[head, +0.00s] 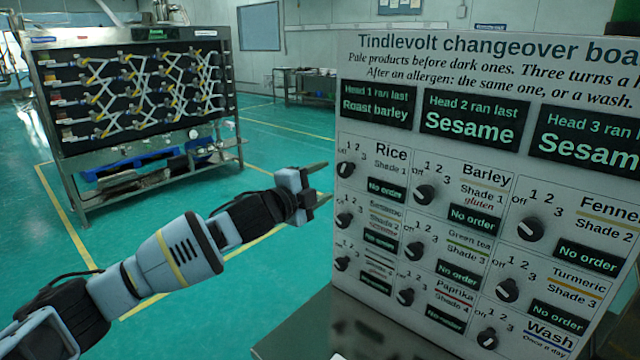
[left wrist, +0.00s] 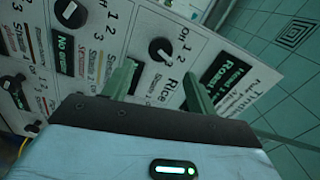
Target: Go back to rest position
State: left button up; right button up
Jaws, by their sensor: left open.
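My left gripper (head: 318,183) is open in the head view, just left of the changeover board (head: 480,45). Nothing shows between its fingers, and its tips look close to the board's left edge. In the left wrist view the two open fingers (left wrist: 158,88) point at the board around the Rice label, with the Rice knob (left wrist: 161,50) beyond them. Whether they touch the board I cannot tell. The Rice knob also shows in the head view (head: 346,169). My right gripper is in neither view.
The board carries several black knobs, such as the Barley knob (head: 424,195), and dark displays. It stands on a grey table (head: 290,335). A bench (head: 305,88) stands far back.

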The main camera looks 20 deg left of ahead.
pick_arm(q)
jog(key=shift+f, duration=0.1)
jog(key=s+d+f+n+g+y, duration=0.1)
jog(key=s+d+f+n+g, duration=0.25)
jog(key=s+f, duration=0.7)
jog(key=s+d+f+n+g+y, duration=0.2)
jog(key=s+d+f+n, duration=0.45)
jog(key=f, duration=0.75)
jog(key=s+a+f+n+g+y, duration=0.1)
jog(key=s+a+f+n+g, duration=0.25)
jog(key=s, duration=0.75)
jog(key=s+a+f+n+g+y, duration=0.1)
jog(key=s+a+f+n+g, duration=0.2)
jog(key=s, duration=0.8)
jog(key=s+a+f+n+g+y, duration=0.1)
jog(key=s+a+f+n+g, duration=0.3)
jog(key=s, duration=0.7)
jog(key=w+d+f+m+t, duration=0.1)
jog(key=w+d+f+t, duration=0.1)
jog(key=f+t, duration=0.2)
jog(key=w+d+f+m+t+h, duration=0.1)
jog(key=w+d+f+t, duration=0.1)
jog(key=f, duration=0.4)
jog(key=w+t, duration=0.1)
jog(key=t, duration=0.1)
jog(key=shift+w+f+m+t+h, duration=0.25)
jog(key=shift+f+m+t+h, duration=0.05)
jog(key=shift+f+m, duration=0.05)
